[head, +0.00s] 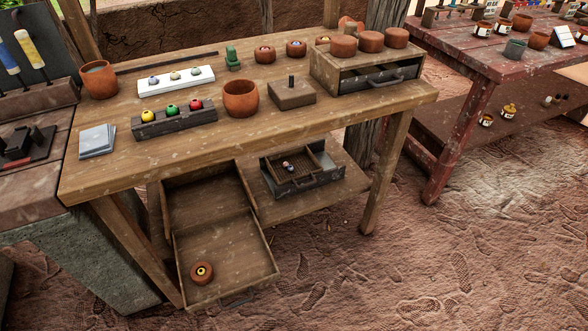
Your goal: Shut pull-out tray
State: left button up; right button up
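A wooden pull-out tray (230,268) juts out toward me below the table's front edge, extended from a wooden box (207,201) under the table. A dark handle (238,301) shows at the tray's front edge. A small round clay dish (202,273) with a yellow and dark centre sits inside the tray, toward its left side. Neither of my grippers is in view.
The wooden table (180,145) above carries clay pots, coloured balls in a rack and a box with a dark drawer (378,79). A dark tray (322,181) stands on the lower shelf, right of the box. Bare ground (350,280) lies open in front.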

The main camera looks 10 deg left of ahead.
aim_at(236, 247)
jog(key=u, duration=1.1)
